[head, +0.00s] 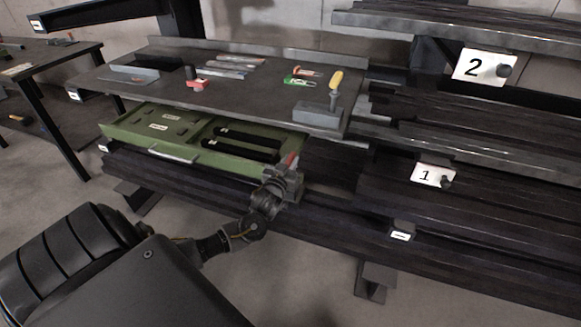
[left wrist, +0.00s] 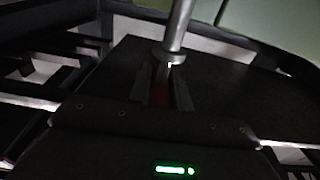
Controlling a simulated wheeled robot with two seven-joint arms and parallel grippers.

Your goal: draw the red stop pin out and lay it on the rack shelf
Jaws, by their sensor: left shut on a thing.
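The red stop pin (head: 291,159) shows as a small red piece at the tip of my left gripper (head: 288,174), beside the right front corner of the open green drawer. In the left wrist view, my left gripper (left wrist: 162,88) is shut on the pin's red part. A bright steel rod with a collar (left wrist: 178,28) runs up from the jaws. I cannot tell whether the pin still sits in a hole. Rack shelves with plates 1 (head: 433,175) and 2 (head: 484,67) are at the right; which one the task means is unclear. My right gripper is not in view.
The green drawer (head: 175,152) stands open under a grey worktop (head: 230,97) and holds black bars. A yellow-handled tool in a grey block (head: 318,117), a red item (head: 196,85) and several small tools are on the worktop. Dark rails run along the front right.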

